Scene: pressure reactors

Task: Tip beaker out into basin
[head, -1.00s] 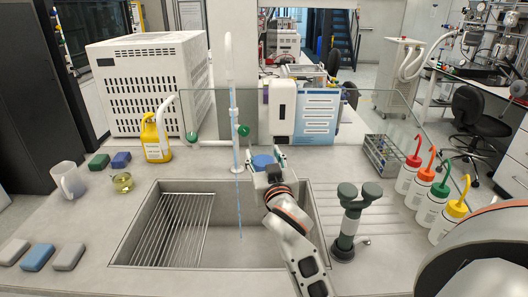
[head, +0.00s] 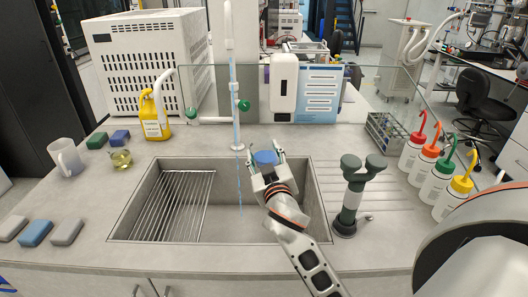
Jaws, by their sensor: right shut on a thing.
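The basin (head: 128,222) is a grey sink sunk in the counter, with a wire rack over its left part. My right gripper (head: 266,160) is shut on the beaker (head: 265,157), whose blue contents show between the fingers; its walls are mostly hidden. The gripper and beaker appear in line with the basin's back rim, right of the tap; their height is hard to tell. The beaker looks roughly upright. My left gripper is not in view.
A thin blue stream shows below the tap (head: 234,110). A jug (head: 66,158), a small glass of yellow liquid (head: 121,159) and a yellow bottle (head: 155,122) stand left. A green-topped fixture (head: 350,195) and several wash bottles (head: 437,180) stand right.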

